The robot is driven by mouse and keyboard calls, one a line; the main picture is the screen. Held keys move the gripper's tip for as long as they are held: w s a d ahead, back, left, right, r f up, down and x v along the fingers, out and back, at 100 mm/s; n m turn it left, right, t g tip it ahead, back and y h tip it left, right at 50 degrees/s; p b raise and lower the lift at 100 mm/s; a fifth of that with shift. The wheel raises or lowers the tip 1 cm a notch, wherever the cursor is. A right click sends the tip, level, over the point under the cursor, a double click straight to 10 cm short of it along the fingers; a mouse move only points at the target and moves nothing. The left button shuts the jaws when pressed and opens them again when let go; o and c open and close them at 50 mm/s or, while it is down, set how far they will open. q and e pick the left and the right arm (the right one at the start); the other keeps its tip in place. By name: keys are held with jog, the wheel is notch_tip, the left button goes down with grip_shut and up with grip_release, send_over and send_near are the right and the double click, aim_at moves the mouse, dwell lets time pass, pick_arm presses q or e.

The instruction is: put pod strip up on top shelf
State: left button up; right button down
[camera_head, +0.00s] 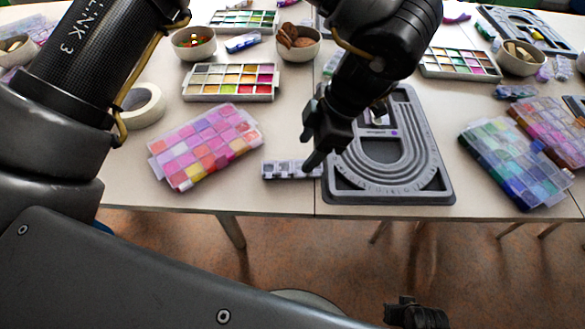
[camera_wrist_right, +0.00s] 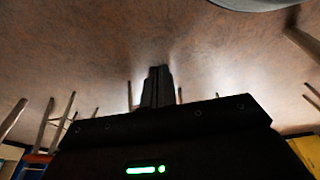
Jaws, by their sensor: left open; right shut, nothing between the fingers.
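The pod strip (camera_head: 291,169), a short row of small lidded compartments in grey and white, lies flat on the table near its front edge, just left of the grey bead board. My left gripper (camera_head: 316,153) is open at the strip's right end. A dark fingertip overlaps that end in the picture, and I cannot tell whether it touches. My right gripper is low at the bottom right of the head view (camera_head: 416,313), in front of the table. In the right wrist view its fingers (camera_wrist_right: 157,86) are shut and empty above the floor. No shelf shows in either view.
The grey bead board (camera_head: 434,188) lies right of the strip. A pink and purple bead case (camera_head: 207,143) lies to the left, blue-green cases (camera_head: 515,160) to the right. Bowls, colour trays and a tape roll (camera_head: 143,106) stand behind. Bare table surrounds the strip's left side.

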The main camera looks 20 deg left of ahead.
aim_at(294, 166)
pick_arm(q)
jog(key=shift+x, duration=0.95)
pick_arm(e)
jog(key=shift+r, duration=0.25)
pick_arm(q)
jog(key=x, duration=0.5)
jog(key=shift+w, duration=0.15)
jog(key=shift+a+f, duration=0.1)
jog(key=c, duration=1)
pick_arm(e)
jog(key=shift+r, duration=0.2)
